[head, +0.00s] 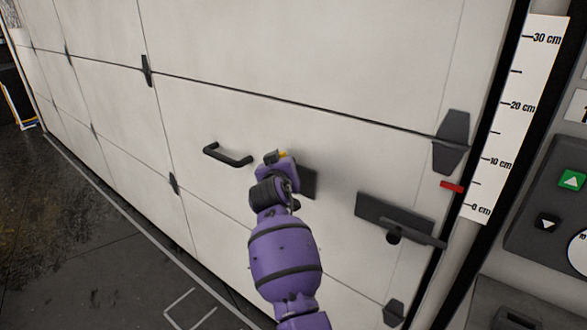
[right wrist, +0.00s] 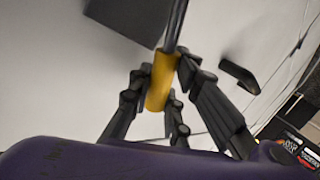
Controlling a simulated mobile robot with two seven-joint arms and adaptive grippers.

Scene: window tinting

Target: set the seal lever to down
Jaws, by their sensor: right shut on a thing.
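The seal lever has a yellow grip (head: 283,155), mostly hidden behind my right gripper (head: 275,160) in the head view. Its dark mounting plate (head: 309,183) sits on the white panelled door, just right of the gripper. In the right wrist view the yellow grip (right wrist: 161,82) is on a thin metal rod (right wrist: 176,28), with the dark plate (right wrist: 125,18) beside it. The fingers of my right gripper (right wrist: 160,95) are shut around the yellow grip from both sides. The lever's exact angle is hard to tell. My left gripper is not in view.
A black pull handle (head: 228,156) is on the door, left of my gripper. A dark latch plate (head: 393,214) is to the right. A centimetre scale (head: 517,110) with a red pointer (head: 452,187) and a button panel (head: 555,200) stand farther right.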

